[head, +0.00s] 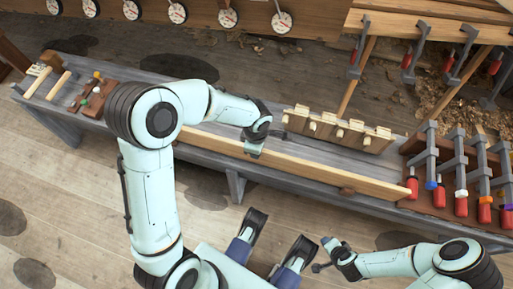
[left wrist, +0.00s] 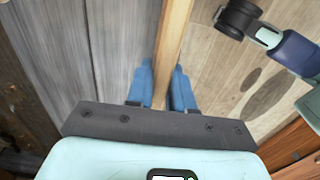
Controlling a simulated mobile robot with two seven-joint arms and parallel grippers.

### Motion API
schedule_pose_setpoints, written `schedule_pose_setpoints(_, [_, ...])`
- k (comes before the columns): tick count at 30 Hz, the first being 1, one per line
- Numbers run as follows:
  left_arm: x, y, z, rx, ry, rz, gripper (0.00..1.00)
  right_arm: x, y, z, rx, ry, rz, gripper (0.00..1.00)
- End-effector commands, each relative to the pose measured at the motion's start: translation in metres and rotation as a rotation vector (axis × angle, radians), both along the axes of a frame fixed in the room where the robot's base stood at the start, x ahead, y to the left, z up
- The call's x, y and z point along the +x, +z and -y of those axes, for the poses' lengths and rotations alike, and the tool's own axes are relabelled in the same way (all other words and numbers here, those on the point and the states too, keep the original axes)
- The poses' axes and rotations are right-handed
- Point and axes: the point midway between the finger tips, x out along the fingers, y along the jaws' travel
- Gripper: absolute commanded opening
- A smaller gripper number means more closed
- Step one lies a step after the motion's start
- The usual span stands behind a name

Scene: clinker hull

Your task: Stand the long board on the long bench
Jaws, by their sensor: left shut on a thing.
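The long board (head: 310,172) is a pale, narrow plank on edge along the near side of the grey long bench (head: 225,168). I cannot tell whether its lower edge touches the bench top. My left gripper (head: 255,147) reaches over it from above and is shut on it, left of the board's middle. In the left wrist view the board (left wrist: 173,40) runs between the blue fingers (left wrist: 162,92), with grey planks to its left and floor to its right. My right gripper (head: 325,256) is away from the board, low in the head view; its fingers are too small to read.
A wooden rack with pegs (head: 340,130) stands behind the board. Clamps with red handles (head: 460,180) stand in a block at the bench's right end; more hang from a frame (head: 430,55). Small tools (head: 90,92) lie at the left end. Floor in front is mostly clear.

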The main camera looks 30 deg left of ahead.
Motion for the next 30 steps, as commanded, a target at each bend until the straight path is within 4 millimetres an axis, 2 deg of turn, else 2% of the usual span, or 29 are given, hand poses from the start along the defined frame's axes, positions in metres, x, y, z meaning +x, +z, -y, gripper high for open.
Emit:
schedule_pose_setpoints(20, [0.0011,-0.0038,0.0003,-0.001,0.0,0.004,0.0,0.0,-0.006,-0.0003,0.0,0.001,-0.003,0.44])
schedule_pose_setpoints(21, [0.0011,-0.0033,0.0002,-0.001,0.0,0.004,0.35,-0.0001,-0.0054,-0.0003,0.001,0.001,-0.003,0.44])
schedule_pose_setpoints(23, [0.0009,-0.0033,0.0002,0.0,0.0,0.003,0.51,0.0,-0.0053,-0.0003,0.001,0.001,-0.002,0.44])
schedule_pose_setpoints(30, [-0.0006,-0.0051,-0.0002,0.001,0.0,-0.002,0.51,0.0,-0.0053,-0.0003,0.001,0.001,-0.003,0.44])
